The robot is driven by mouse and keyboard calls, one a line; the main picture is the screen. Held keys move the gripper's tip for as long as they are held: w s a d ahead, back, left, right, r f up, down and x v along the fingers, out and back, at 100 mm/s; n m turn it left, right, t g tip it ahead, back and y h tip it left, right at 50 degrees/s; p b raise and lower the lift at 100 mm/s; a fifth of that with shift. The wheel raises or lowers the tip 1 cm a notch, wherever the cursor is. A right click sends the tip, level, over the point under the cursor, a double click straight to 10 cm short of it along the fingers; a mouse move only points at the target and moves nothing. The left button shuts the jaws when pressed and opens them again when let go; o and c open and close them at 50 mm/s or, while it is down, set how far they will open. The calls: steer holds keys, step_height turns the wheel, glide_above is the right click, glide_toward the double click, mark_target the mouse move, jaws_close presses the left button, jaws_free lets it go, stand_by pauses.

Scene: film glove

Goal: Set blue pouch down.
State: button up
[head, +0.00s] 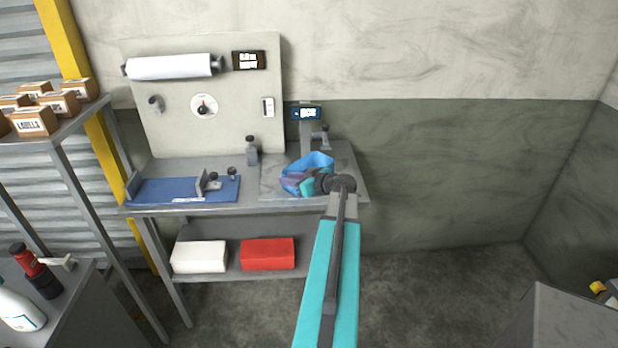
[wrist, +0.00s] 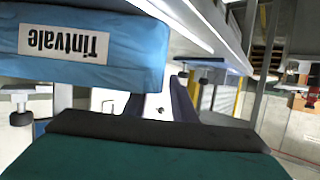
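The blue pouch (head: 321,160) is at the right end of the workbench, by the small device with a display. In the wrist view the pouch (wrist: 60,58) fills the upper left, its "Tintvale" label upside down. My gripper (head: 306,184) is right at the pouch and covers part of it in the head view. Whether the pouch's underside touches the bench is hidden.
The display device (head: 306,113) stands behind the pouch. White (head: 199,257) and red (head: 267,254) boxes sit on the lower shelf.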

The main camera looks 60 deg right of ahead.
jaws_close()
steer(key=shift+r, duration=0.2)
steer(key=shift+r+b, duration=0.35)
steer(key=shift+s+a, duration=0.45)
steer(key=shift+a, duration=0.15)
steer(key=shift+s+a+b, duration=0.65)
steer(key=shift+s+a, duration=0.1)
steer(key=shift+a, duration=0.3)
step_height(320, 180, up, 14)
steer(key=b, duration=0.1)
